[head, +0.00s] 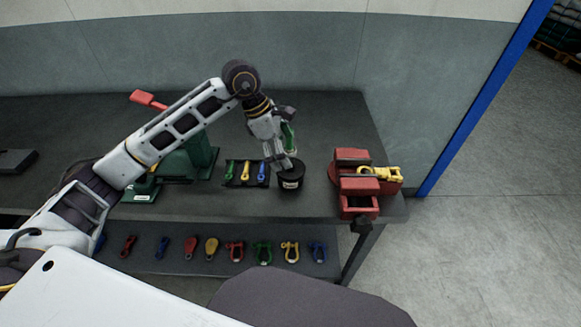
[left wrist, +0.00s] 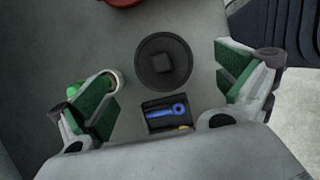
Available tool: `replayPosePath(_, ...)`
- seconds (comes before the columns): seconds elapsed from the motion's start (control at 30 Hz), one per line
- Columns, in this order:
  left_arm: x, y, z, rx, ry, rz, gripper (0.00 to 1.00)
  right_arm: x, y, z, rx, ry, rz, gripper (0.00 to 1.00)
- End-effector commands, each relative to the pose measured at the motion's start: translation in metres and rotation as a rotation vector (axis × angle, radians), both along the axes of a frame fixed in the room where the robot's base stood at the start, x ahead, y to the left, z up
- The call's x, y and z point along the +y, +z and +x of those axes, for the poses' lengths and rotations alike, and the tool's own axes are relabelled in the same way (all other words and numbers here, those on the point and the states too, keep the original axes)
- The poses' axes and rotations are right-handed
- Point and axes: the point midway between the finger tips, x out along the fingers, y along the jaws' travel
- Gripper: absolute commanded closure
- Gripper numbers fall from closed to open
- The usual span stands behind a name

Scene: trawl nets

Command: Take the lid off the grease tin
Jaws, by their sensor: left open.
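The grease tin (head: 290,183) is a short black round tin with a pale label, standing on the dark workbench left of the red vise. Its black lid (left wrist: 150,75) is on it, seen from above in the left wrist view with a square knob (left wrist: 162,64) at its centre. My left gripper (head: 289,160) is above the tin, pointing down, and hides part of the lid in the head view. In the left wrist view its green-padded fingers (left wrist: 166,84) are wide apart, one on each side of the lid, with nothing between them touching. My right gripper is not in view.
A red vise (head: 351,182) holding a yellow shackle (head: 383,173) stands right of the tin. A black tray (head: 233,183) with green, yellow and blue tools lies left. A green machine (head: 190,160) stands further left. Several shackles (head: 263,252) lie on the lower shelf.

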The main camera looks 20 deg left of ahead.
Motion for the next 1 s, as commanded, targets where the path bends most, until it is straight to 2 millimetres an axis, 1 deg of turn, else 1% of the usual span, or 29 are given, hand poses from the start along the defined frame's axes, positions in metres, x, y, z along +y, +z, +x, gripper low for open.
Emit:
replayPosePath(0.17, -0.005, -0.009, 0.0, 0.002, -0.001, -0.002, 0.0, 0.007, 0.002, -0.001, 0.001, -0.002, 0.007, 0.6)
replayPosePath(0.4, -0.015, -0.033, 0.002, 0.004, -0.001, -0.001, 0.0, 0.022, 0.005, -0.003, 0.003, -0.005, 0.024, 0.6)
replayPosePath(0.53, -0.019, -0.043, 0.003, 0.001, 0.001, 0.0, 0.0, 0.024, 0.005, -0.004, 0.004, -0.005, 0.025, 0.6)
replayPosePath(0.67, -0.02, -0.047, 0.004, 0.001, 0.001, 0.0, 0.0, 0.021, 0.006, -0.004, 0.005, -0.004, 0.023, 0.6)
replayPosePath(1.0, -0.02, -0.047, 0.004, 0.001, 0.0, 0.0, 0.0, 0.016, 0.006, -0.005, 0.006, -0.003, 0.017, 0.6)
